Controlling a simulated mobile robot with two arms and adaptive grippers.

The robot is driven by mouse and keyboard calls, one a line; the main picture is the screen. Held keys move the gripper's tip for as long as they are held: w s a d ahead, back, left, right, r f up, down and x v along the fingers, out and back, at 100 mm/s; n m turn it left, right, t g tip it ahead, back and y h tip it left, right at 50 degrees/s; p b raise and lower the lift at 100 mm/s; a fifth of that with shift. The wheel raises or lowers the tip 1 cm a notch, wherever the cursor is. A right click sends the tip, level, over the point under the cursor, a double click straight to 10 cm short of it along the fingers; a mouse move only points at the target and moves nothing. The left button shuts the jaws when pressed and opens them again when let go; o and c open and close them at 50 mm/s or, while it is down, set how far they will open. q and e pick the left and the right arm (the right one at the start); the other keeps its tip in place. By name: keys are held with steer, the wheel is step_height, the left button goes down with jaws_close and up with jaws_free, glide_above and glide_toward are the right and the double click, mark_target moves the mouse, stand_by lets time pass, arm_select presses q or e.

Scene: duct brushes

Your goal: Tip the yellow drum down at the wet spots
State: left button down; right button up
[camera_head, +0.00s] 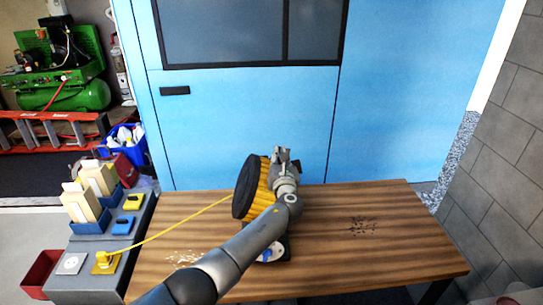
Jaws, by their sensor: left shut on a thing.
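The yellow drum (263,192) has a wide black round face turned to the left, so it lies on its side in the air. My left gripper (283,170) is shut on it from the right, and my forearm hides part of it. It appears to be above the back part of the wooden table (330,265). A cluster of dark spots (361,225) lies on the table to the right of the drum. Pale specks (185,258) lie on the table's left part. My right gripper is not in view.
A yellow cord (165,232) runs from the drum to a yellow block (105,261) on the grey side stand (85,282). A dark object with blue (274,251) sits on the table behind my forearm. The table's right part is otherwise clear.

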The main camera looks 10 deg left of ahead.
arm_select(q)
steer(key=shift+w+d+f+m, duration=0.15)
steer(key=shift+w+d+m, duration=0.05)
steer(key=shift+d+m, duration=0.6)
steer(key=c, duration=1.6)
jaws_free()
steer(key=shift+c, duration=0.2)
steer(key=shift+s+d+f, duration=0.25)
steer(key=shift+s+f, duration=0.05)
steer(key=shift+f, duration=0.05)
steer(key=shift+o, duration=0.8)
steer(key=shift+s+f, duration=0.1)
steer(key=shift+s, duration=0.25)
steer(key=v, duration=1)
steer(key=shift+s+r, duration=0.3)
steer(key=shift+s, duration=0.05)
steer(key=shift+a, duration=0.1)
